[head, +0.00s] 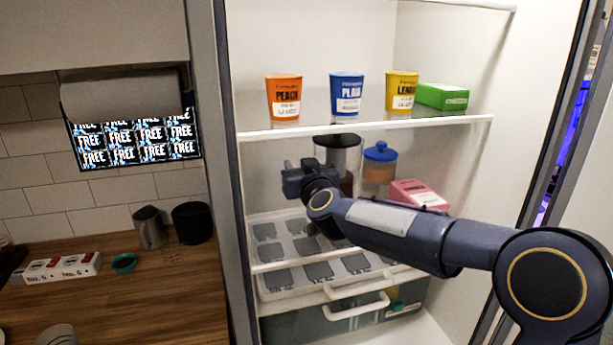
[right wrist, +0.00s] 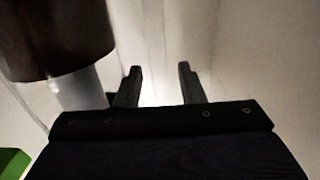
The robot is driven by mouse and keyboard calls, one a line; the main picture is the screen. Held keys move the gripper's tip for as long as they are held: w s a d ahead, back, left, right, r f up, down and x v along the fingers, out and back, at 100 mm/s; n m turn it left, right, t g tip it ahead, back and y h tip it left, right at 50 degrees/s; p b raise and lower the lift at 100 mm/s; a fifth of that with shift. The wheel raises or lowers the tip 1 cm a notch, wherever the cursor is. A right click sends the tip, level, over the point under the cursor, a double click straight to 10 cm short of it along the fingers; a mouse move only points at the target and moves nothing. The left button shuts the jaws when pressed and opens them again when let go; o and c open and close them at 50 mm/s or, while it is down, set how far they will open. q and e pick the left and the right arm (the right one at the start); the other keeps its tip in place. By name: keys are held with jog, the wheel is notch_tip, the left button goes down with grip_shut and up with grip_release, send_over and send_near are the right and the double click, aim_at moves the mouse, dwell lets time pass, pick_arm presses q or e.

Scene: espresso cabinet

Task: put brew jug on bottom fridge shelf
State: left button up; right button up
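A clear jug with a dark lid and dark brown contents, which looks like the brew jug (head: 340,152), is upright inside the open fridge, below the cup shelf. My right arm partly hides it, and its base is hidden. My right gripper (head: 291,178) is in front of it, a little to its left. In the right wrist view the fingers (right wrist: 158,84) are apart with nothing between them. The jug (right wrist: 62,40) is beside them at upper left, clear of the fingers. The lower shelf's front edge (head: 300,262) shows below my arm. My left gripper is not in view.
The upper shelf (head: 370,129) holds several cups and a green box (head: 441,97). A blue-lidded jar (head: 379,165) and pink box (head: 417,193) are right of the jug. A tray (head: 268,222) covers the lower shelf's left. A drawer (head: 285,325) is beneath.

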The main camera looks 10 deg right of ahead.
jog(key=s, duration=1.1)
jog(key=shift+s+d+b, duration=0.2)
jog(key=shift+s+b, duration=0.05)
jog(key=shift+b, duration=0.15)
jog(key=s+d+f+g+y, duration=0.1)
jog(key=s+f+g, duration=0.3)
jog(key=s+f, duration=0.3)
jog(key=s+d+f+m+g+y, duration=0.1)
jog(key=s+f+g, duration=0.3)
jog(key=s+f, duration=0.4)
jog(key=s+d+f+m+g+y, duration=0.1)
jog(key=s+f+g, duration=0.3)
jog(key=s, duration=1.2)
notch_tip(320, 180, down, 3)
jog(key=shift+s+d+f, duration=0.15)
jog(key=shift+s+d, duration=0.25)
jog(key=shift+d, duration=0.1)
